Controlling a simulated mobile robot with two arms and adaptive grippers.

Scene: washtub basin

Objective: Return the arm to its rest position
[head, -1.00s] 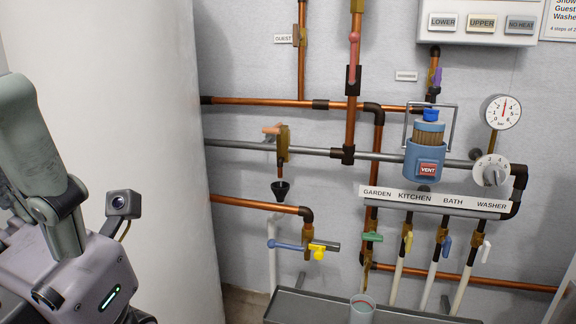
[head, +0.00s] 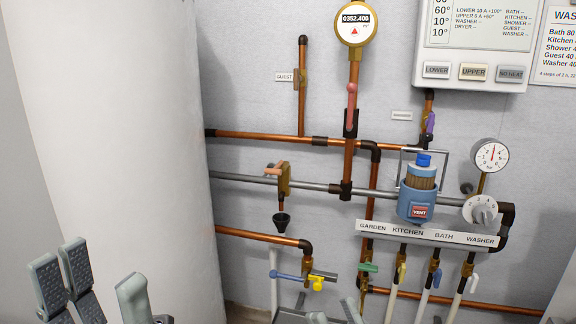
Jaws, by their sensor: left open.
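My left gripper (head: 102,284) is at the bottom left, fingers pointing up, with dark ribbed pads on two fingers and a third grey finger apart from them to the right. It is open and empty, in front of the white cylinder (head: 120,130) and apart from the pipes. Small grey tips that look like my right gripper (head: 335,312) show at the bottom edge, below the blue and yellow valve handles. The rest of it is out of frame, so its opening cannot be judged.
A labelled strip (head: 427,234) sits above several valves. The control box (head: 471,45) hangs upper right.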

